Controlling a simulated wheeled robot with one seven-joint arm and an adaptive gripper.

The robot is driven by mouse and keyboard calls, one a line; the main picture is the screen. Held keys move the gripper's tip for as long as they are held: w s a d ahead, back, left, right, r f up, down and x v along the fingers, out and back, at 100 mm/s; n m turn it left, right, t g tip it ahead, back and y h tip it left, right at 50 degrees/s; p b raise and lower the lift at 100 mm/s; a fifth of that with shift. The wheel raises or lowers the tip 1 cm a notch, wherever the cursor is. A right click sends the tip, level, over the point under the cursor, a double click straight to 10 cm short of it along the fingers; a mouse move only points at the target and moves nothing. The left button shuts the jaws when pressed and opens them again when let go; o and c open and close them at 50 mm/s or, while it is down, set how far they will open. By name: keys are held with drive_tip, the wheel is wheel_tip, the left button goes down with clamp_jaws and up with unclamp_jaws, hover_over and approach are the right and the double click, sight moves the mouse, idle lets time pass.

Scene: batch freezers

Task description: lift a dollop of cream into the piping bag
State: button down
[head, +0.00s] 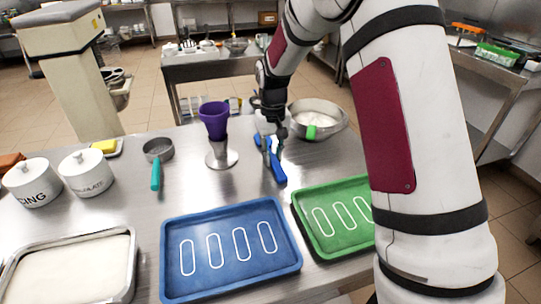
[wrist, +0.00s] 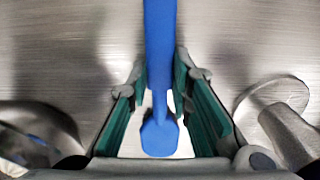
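A blue spatula (head: 275,172) is on the metal table, its handle pointing toward the front. My gripper (head: 269,146) is at the spatula, and its green-padded fingers (wrist: 161,75) lie close along both sides of the blue handle (wrist: 160,35). They appear shut on it; no clear gap shows. I cannot tell whether the spatula is off the table. The purple piping bag (head: 214,118) stands open end up in a metal stand (head: 221,156), left of my gripper. The metal bowl (head: 335,113) of white cream (head: 314,116) is just right of my gripper, partly behind it.
A blue tray (head: 178,275) and a green tray (head: 300,216) lie at the front. A small pan with a teal handle (head: 156,175), white lidded pots (head: 87,172) and a white-filled tray (head: 128,290) are at left. Bare table lies between the stand and blue tray.

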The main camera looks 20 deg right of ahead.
sight(272, 156)
idle(0.3)
drive_tip(key=shift+r, duration=0.85)
wheel_tip(272, 156, up, 2)
drive_tip(key=shift+w+r, duration=0.1)
drive_tip(key=s+a, duration=0.1)
drive_tip(key=s, duration=0.4)
drive_tip(key=s+a, duration=0.2)
drive_tip(key=s, duration=0.3)
drive_tip(key=s+a+r, duration=0.1)
drive_tip(key=s+a, duration=0.1)
drive_tip(key=s, duration=0.3)
drive_tip(key=shift+s+a, duration=0.1)
drive_tip(key=shift+s, duration=0.05)
drive_tip(key=c, duration=2.3)
unclamp_jaws()
clamp_jaws()
